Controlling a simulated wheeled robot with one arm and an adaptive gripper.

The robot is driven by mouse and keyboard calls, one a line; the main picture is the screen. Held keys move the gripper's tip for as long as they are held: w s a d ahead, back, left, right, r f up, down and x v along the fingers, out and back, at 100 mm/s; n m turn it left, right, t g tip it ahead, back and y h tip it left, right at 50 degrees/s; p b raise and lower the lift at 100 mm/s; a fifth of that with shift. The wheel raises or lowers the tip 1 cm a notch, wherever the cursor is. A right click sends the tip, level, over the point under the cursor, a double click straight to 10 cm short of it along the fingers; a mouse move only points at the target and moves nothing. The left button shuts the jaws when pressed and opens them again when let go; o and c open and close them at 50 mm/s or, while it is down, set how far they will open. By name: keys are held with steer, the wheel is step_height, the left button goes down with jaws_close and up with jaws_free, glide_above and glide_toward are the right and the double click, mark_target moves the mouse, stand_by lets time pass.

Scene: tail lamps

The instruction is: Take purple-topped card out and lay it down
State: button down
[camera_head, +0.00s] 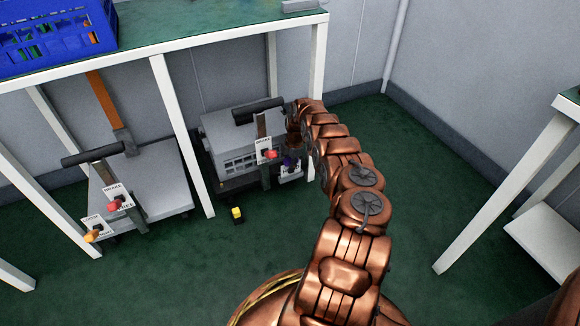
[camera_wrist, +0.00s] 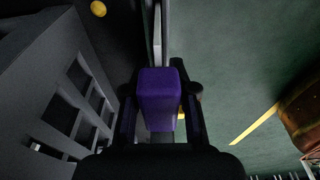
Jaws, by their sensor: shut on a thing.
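The purple-topped card shows in the wrist view as a purple block (camera_wrist: 158,92) between my two fingers. My gripper (camera_wrist: 159,118) is shut on this purple top. In the head view the purple top (camera_head: 288,160) is small and dark at the right end of the grey cart under the table, partly hidden by my copper-coloured arm.
White table legs (camera_head: 182,135) stand close by. A blue crate (camera_head: 55,38) is on the table. Floor at right is clear.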

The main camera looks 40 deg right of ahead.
steer(key=shift+r+p, duration=0.8)
steer(key=shift+r, duration=0.45)
steer(key=shift+r+p, duration=0.85)
steer(key=shift+r, duration=0.3)
steer(key=shift+s+f, duration=0.1)
